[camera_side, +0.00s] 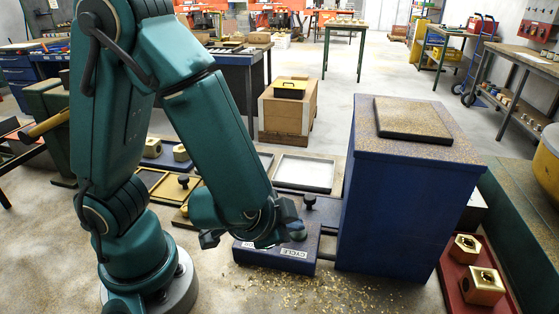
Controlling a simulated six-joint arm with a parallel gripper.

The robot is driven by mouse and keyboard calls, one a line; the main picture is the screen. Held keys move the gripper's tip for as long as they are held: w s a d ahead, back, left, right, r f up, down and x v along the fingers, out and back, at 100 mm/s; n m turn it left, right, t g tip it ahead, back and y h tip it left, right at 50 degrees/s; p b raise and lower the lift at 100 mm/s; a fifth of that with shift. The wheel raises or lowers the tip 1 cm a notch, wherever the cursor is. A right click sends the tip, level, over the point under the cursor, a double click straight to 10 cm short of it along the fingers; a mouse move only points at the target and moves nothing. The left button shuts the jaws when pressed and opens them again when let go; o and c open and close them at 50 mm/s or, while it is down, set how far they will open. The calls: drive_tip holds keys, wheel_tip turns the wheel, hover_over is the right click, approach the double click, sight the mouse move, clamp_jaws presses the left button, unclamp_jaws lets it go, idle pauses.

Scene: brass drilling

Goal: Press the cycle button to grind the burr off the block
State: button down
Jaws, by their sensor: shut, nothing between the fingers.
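The dark blue control box (262,254) sits low on the floor side of the bench, with a white CYCLE label (297,253) on its front and a second label left of it, partly hidden. My gripper (297,231) is shut and empty, its end just over the top of this box near the CYCLE label. The cycle button itself is hidden or too small to make out, and I cannot tell whether my gripper touches it. The tall blue machine cabinet (395,200) stands right of the box. No block shows clearly inside the machine.
A red tray (452,290) with brass blocks (484,286) stands at the right. A white-bottomed tray (304,173) and a black knob (310,201) lie behind my gripper. Brass chips (320,292) litter the floor in front. A wooden crate (287,112) stands farther back.

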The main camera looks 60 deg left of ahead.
sight(293, 236)
drive_tip(key=shift+r, duration=0.95)
drive_tip(key=shift+r, duration=2.5)
